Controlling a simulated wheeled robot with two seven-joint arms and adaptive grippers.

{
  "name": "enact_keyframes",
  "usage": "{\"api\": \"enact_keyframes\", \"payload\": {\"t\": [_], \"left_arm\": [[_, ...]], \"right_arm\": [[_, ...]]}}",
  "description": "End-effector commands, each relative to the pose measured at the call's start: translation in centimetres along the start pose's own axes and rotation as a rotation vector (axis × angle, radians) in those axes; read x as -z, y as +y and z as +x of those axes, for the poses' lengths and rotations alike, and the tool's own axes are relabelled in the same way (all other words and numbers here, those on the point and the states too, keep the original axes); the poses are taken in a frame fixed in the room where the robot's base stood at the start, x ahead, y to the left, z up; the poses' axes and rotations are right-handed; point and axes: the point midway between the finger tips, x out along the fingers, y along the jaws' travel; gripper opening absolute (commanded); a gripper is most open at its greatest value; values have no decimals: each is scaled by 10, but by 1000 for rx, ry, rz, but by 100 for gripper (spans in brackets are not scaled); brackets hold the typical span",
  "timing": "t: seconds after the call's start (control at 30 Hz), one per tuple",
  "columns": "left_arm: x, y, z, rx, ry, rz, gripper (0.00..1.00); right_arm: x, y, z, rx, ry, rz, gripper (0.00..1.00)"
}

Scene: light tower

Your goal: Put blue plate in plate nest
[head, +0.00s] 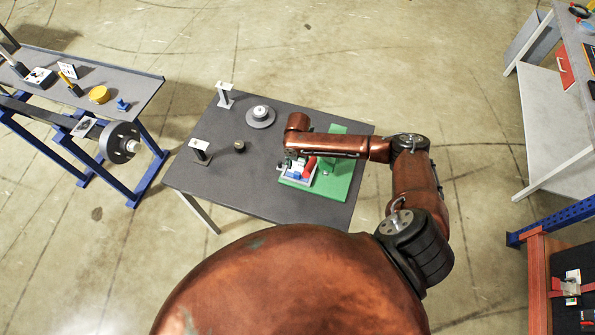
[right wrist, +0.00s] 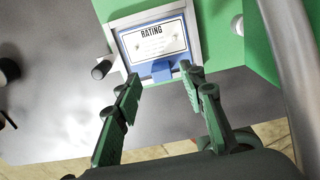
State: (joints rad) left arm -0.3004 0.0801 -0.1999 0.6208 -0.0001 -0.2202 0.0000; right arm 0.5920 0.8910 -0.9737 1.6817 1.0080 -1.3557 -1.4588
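The blue plate (right wrist: 162,71) carries a white label reading "RATING" and has a blue tab on its near edge. In the right wrist view it lies inside the grey frame of the plate nest (right wrist: 110,32), on a green board (right wrist: 230,35). In the head view the blue plate (head: 297,175) is partly hidden by my right arm. My right gripper (right wrist: 160,74) is open, its green fingertips apart on either side of the tab, with visible gaps. I cannot tell its height above the plate. My left gripper is not in view.
The dark table (head: 255,180) also holds a round grey disc piece (head: 260,116), a small dark knob (head: 239,146) and two upright brackets. A blue-legged bench (head: 130,85) stands left, and a workbench (head: 550,130) right. The table's left part is mostly clear.

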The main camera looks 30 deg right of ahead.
Motion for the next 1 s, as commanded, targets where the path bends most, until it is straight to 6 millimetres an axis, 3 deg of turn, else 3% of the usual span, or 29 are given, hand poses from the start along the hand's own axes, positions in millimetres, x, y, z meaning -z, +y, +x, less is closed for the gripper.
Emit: {"api": "enact_keyframes", "payload": {"t": [0.2,0.4,1.0], "left_arm": [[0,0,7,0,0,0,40],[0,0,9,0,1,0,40],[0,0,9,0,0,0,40]], "right_arm": [[0,0,-43,-1,-2,-2,37],[0,0,-65,-1,0,1,37],[0,0,-68,1,1,0,37]]}}
